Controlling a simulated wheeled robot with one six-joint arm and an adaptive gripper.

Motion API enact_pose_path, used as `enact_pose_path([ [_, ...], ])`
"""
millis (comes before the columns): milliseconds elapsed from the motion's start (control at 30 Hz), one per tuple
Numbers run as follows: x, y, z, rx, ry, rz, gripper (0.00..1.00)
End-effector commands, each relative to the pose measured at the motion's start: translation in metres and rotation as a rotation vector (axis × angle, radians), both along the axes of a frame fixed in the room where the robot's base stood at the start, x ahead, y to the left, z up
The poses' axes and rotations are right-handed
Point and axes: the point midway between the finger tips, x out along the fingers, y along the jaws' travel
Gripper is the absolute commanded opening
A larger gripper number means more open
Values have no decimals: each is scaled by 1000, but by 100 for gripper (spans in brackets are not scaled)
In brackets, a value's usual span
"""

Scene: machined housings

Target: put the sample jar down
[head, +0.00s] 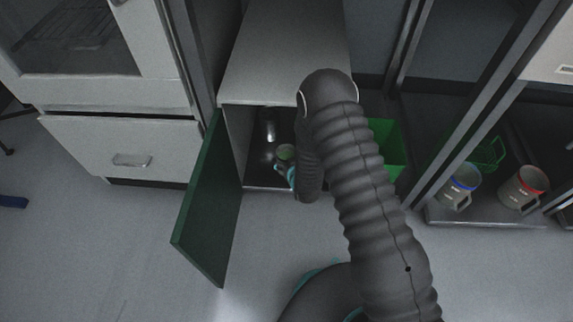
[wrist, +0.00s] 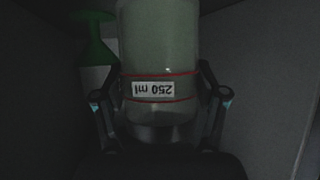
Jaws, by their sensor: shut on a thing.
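The sample jar (wrist: 160,50) is a pale grey-green, see-through jar with red bands and a "250 ml" label that reads upside down in the wrist view. My gripper (wrist: 162,88) has one finger on each side of it and is shut on it. In the head view my gripper (head: 291,172) reaches into the low cabinet (head: 285,60), where the jar's round top (head: 285,152) shows just beyond the fingers. My arm hides part of the cabinet's inside. I cannot tell whether the jar's base touches the cabinet floor.
A shiny metal object (head: 268,128) is deeper in the cabinet. The green door (head: 208,205) stands open at left. A green bin (head: 386,145) and two mugs (head: 460,187) (head: 522,188) are at right.

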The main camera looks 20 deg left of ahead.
Motion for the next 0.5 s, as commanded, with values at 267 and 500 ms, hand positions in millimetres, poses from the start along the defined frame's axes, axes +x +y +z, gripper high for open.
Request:
enact_pose_path([
  [267,-1,2,-27,0,-1,4,13],
  [500,-1,3,-43,2,-2,4,13],
])
